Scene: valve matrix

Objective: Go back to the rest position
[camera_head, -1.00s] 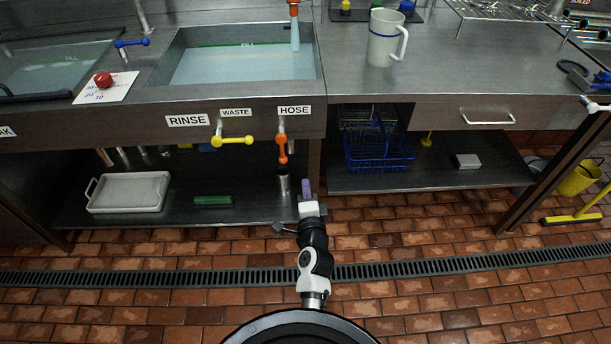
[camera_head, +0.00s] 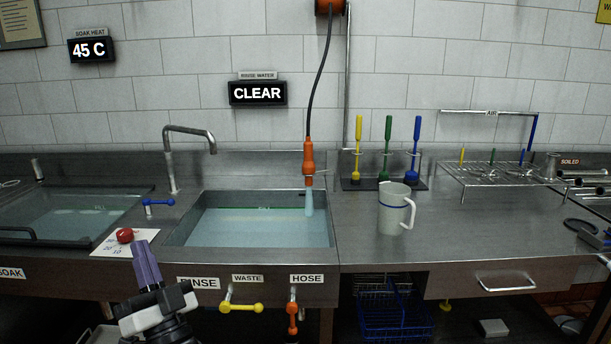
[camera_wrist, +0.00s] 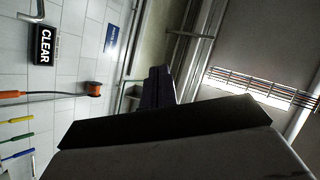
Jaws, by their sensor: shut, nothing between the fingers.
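My gripper (camera_head: 146,265) is raised in front of the counter in the head view, at the lower left of the rinse basin. Its purple-grey fingers are together and hold nothing. In the wrist view the dark finger (camera_wrist: 158,88) shows at the middle, with the wall turned on its side behind it. No object touches the gripper. The basin (camera_head: 255,228) holds water, with the orange hose nozzle (camera_head: 309,158) running into it. The yellow waste handle (camera_head: 241,307) lies level, and the orange hose handle (camera_head: 292,317) hangs down.
The red knob (camera_head: 125,235) and its dial card are close behind my gripper. A white jug (camera_head: 394,210) stands on the counter right of the basin, with several coloured brushes behind. A wire rack (camera_head: 495,178) is farther right. The sign (camera_head: 258,93) reads CLEAR.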

